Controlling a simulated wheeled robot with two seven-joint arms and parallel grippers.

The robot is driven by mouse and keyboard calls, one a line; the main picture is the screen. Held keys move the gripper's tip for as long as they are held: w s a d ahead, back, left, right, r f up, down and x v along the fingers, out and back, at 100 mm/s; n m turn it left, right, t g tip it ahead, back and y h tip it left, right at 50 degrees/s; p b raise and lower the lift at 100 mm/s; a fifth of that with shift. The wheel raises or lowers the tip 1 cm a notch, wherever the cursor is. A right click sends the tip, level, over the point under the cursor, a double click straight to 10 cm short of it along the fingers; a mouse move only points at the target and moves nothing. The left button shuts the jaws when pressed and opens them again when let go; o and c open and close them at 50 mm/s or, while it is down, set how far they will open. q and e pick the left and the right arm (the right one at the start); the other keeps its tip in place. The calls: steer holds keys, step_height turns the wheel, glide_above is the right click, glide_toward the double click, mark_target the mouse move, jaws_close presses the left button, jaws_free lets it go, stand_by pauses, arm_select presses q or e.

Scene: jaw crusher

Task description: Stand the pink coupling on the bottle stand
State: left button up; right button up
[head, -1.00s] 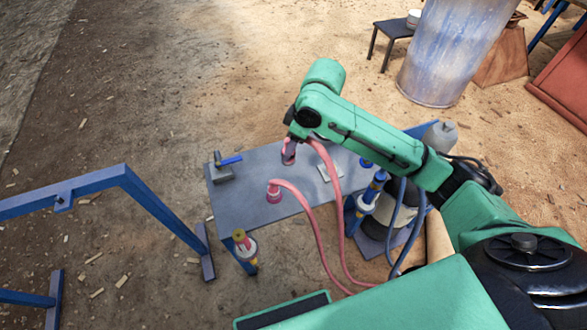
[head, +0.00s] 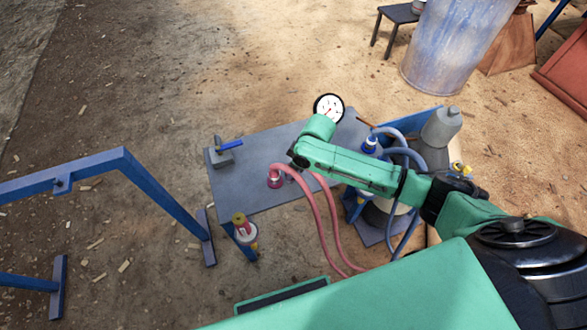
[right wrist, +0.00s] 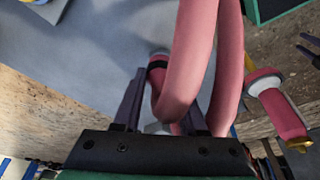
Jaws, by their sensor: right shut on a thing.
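My right arm reaches over the grey table (head: 250,199) in the head view and hides its own gripper. In the right wrist view the dark fingers of my right gripper (right wrist: 163,95) are closed around the end of a pink hose, on the pink coupling (right wrist: 166,112), mostly hidden by the hose. My left gripper is out of view.
A pink-and-white fitting with a yellow top (head: 243,229) is at the table's front-left edge. Blue hoses (head: 412,165) and a dial gauge (head: 328,107) are near the right arm. A blue frame (head: 150,195) stands left.

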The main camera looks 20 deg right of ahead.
steer(key=o, duration=1.1)
steer(key=p+v, duration=0.1)
steer(key=v, duration=1.1)
steer(key=shift+a+r, duration=0.1)
